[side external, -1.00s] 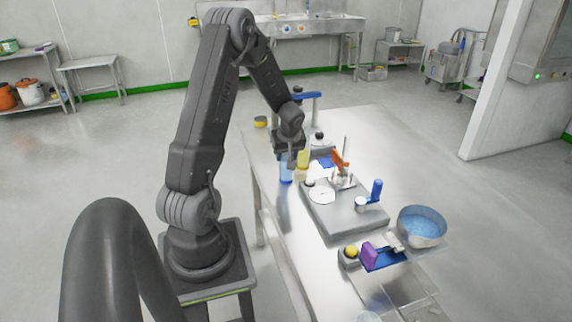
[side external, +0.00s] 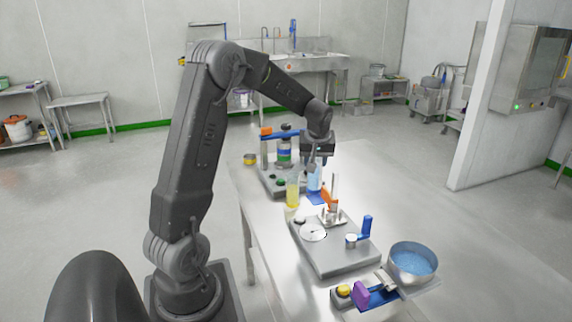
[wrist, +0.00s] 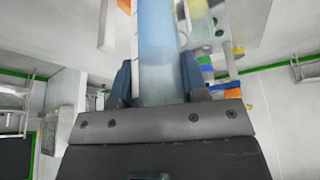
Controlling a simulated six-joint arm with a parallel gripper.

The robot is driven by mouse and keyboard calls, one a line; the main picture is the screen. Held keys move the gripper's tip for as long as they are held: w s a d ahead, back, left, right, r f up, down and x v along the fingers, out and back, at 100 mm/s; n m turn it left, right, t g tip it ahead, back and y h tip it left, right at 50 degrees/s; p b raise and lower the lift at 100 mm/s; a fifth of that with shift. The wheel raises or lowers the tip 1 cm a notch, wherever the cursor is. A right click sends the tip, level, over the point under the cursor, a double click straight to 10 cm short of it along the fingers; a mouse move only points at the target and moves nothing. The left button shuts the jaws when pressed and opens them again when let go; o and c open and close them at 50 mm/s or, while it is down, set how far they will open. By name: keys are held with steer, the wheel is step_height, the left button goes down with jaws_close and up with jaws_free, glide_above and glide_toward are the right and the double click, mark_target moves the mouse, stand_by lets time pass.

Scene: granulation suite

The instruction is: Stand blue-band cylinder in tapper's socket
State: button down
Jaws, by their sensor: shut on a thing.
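The blue-band cylinder (side external: 314,179) is clear with blue in it and hangs roughly upright below my gripper (side external: 315,158) in the side view. In the wrist view my gripper (wrist: 158,82) is shut on the cylinder (wrist: 158,45), one finger on each side. A blue patch (side external: 317,199) lies just below or behind it; I cannot tell the gap. Two grey-based machines stand on the table: a rear one (side external: 272,186) with a blue arm, and a front one (side external: 335,258) with a pale disc and blue handle. I cannot tell which is the tapper; no empty socket is clear.
A yellow cylinder (side external: 292,193) stands close left of the held one. An orange lever (side external: 328,197) rises close at right.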

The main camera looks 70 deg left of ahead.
steer(key=m, duration=0.2)
glide_toward(334, 186)
steer(key=shift+w+a+f+t, duration=0.15)
steer(key=shift+a+f, duration=0.15)
steer(key=shift+f, duration=0.6)
steer(key=shift+s+a+f+t, duration=0.15)
steer(key=shift+a+f, duration=0.15)
steer(key=shift+f, duration=0.55)
steer(key=shift+w+f, duration=0.1)
steer(key=shift+f, duration=2)
stand_by(1.0)
steer(key=c, duration=0.6)
jaws_free()
steer(key=shift+o, duration=0.6)
steer(key=shift+o, duration=1.2)
